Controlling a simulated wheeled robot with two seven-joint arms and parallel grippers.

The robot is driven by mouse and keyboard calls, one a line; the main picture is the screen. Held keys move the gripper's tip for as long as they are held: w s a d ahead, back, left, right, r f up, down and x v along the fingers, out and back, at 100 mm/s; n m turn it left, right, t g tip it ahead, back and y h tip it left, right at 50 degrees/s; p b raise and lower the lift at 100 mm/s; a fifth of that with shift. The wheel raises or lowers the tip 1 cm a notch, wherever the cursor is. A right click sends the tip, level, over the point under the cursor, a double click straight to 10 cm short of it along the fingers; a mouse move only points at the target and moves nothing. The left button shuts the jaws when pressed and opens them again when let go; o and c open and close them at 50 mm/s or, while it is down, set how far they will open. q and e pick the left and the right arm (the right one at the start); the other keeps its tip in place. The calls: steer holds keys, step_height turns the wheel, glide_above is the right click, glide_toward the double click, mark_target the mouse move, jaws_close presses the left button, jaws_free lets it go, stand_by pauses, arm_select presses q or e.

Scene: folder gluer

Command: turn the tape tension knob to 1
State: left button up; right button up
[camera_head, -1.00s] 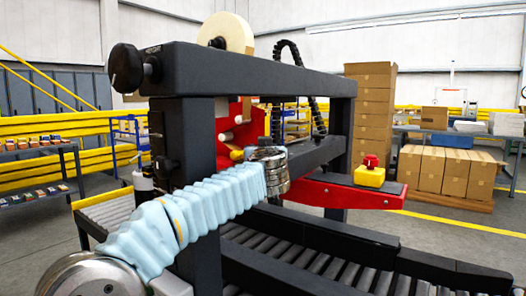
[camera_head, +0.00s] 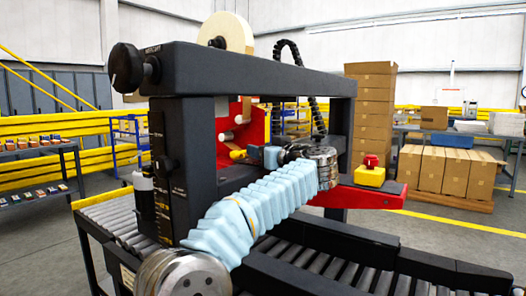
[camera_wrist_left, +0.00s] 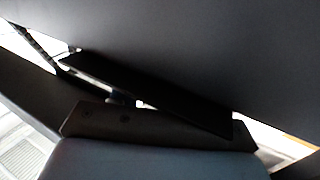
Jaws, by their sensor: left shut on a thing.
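The black frame of the machine (camera_head: 250,78) stands in front of me, with a red tape unit (camera_head: 256,120) inside it. My left arm crosses in front from below, and its wrist lies inside the frame opening. My left gripper (camera_head: 254,155) points left beside a small yellow part (camera_head: 238,154) at the red unit. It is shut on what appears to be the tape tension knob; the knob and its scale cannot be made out. The left wrist view is mostly dark surfaces close to the camera. My right gripper is not in view.
A black hand knob (camera_head: 125,68) sticks out at the frame's upper left. A tape roll (camera_head: 232,32) sits on top. A red and yellow stop button (camera_head: 370,170) is on the right red bar. Roller conveyor (camera_head: 325,278) runs below; stacked cartons (camera_head: 371,110) stand behind.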

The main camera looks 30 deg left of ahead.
arm_select(q)
steer(key=shift+n+g+y, duration=0.7)
steer(key=shift+n+g, duration=0.6)
steer(key=shift+g, duration=0.6)
steer(key=shift+n+g, duration=0.3)
steer(key=shift+g, duration=0.2)
steer(key=o, duration=1)
steer(key=s+d, duration=0.1)
steer(key=d, duration=0.8)
steer(key=s+d, duration=0.1)
steer(key=d, duration=0.3)
steer(key=shift+s+d, duration=0.3)
steer(key=shift+s, duration=0.05)
